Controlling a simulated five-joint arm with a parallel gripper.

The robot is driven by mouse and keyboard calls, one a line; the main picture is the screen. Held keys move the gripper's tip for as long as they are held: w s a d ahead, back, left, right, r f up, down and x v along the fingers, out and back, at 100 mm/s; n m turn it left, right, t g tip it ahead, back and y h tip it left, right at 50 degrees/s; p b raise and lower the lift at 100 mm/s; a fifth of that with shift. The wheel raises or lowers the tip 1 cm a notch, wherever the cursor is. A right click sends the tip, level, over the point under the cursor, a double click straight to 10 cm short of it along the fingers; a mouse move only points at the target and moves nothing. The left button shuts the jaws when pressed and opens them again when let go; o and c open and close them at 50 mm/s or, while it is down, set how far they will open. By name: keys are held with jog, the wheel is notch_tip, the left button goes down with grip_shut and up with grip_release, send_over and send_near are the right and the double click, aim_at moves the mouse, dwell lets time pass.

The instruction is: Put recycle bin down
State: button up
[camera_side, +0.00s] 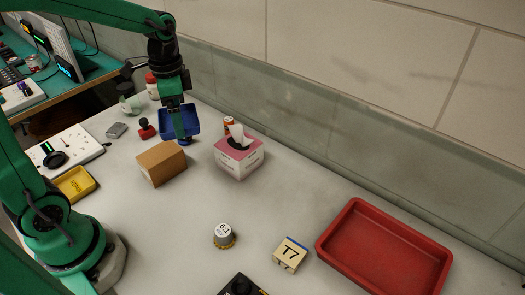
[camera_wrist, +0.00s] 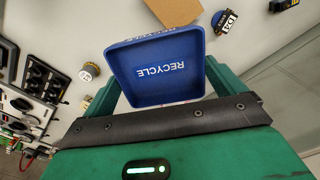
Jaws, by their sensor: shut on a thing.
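The blue recycle bin (camera_side: 193,122) is at the back left of the bench in the side view. In the wrist view the bin (camera_wrist: 150,55) shows its inside, with white "RECYCLE" lettering that reads upside down. My gripper (camera_side: 180,124) comes down from above and is shut on the bin. In the wrist view, green fingers lie on either side of the bin (camera_wrist: 163,85). The side view does not clearly show whether the bin's underside touches the bench; my gripper hides part of it.
A cardboard box (camera_side: 162,164) stands in front of the bin and a pink tissue box (camera_side: 239,158) to its right. A red stamp (camera_side: 146,130) is close on the left. A red tray (camera_side: 385,250) lies at the front right. The bench's middle is mostly clear.

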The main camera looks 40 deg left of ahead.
jog(key=w+d+f+m, duration=0.15)
jog(key=d+m, duration=0.95)
jog(key=d, duration=2.1)
jog(key=w+a+f, duration=0.2)
jog(key=w+f, duration=0.1)
jog(key=w+a+f, duration=0.2)
jog(key=w+f, duration=0.2)
jog(key=w+a+f, duration=0.3)
jog(key=f, duration=0.1)
jog(key=shift+w+f, duration=0.2)
jog(key=shift+f, duration=0.05)
jog(key=shift+f, duration=2)
jog(key=shift+f, duration=0.15)
